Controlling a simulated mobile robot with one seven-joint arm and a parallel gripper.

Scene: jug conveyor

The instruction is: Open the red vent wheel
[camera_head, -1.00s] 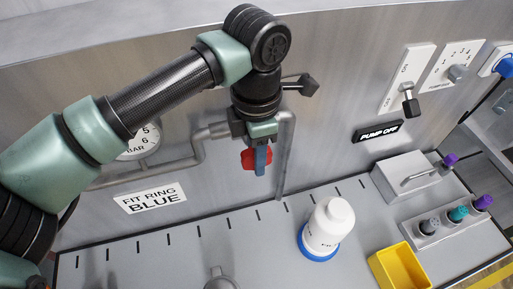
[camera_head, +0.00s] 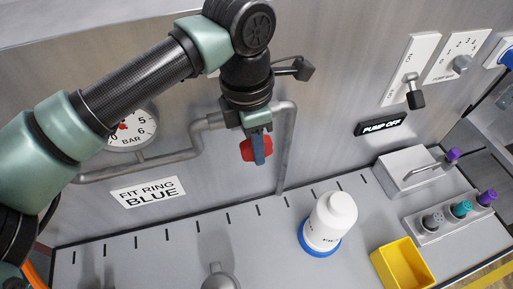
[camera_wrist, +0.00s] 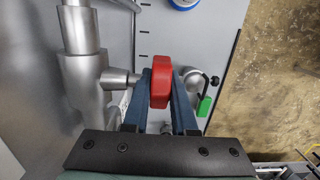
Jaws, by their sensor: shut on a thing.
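The red vent wheel (camera_head: 250,151) sits on the grey pipe at the back wall. It also shows in the wrist view (camera_wrist: 161,81), between the two blue fingers. My gripper (camera_head: 260,150) is at the wheel, with its fingers pointing down along it. In the wrist view my gripper (camera_wrist: 160,98) has one finger on each side of the wheel and is shut on it. In the head view the fingers hide part of the wheel.
A pressure gauge (camera_head: 131,128) and grey pipe (camera_head: 180,153) are on the wall. A white jug (camera_head: 331,220) stands in a blue ring (camera_head: 320,249) on the bench. A yellow bin (camera_head: 403,265) is to its right. A sign (camera_head: 381,124) reads "PUMP OFF".

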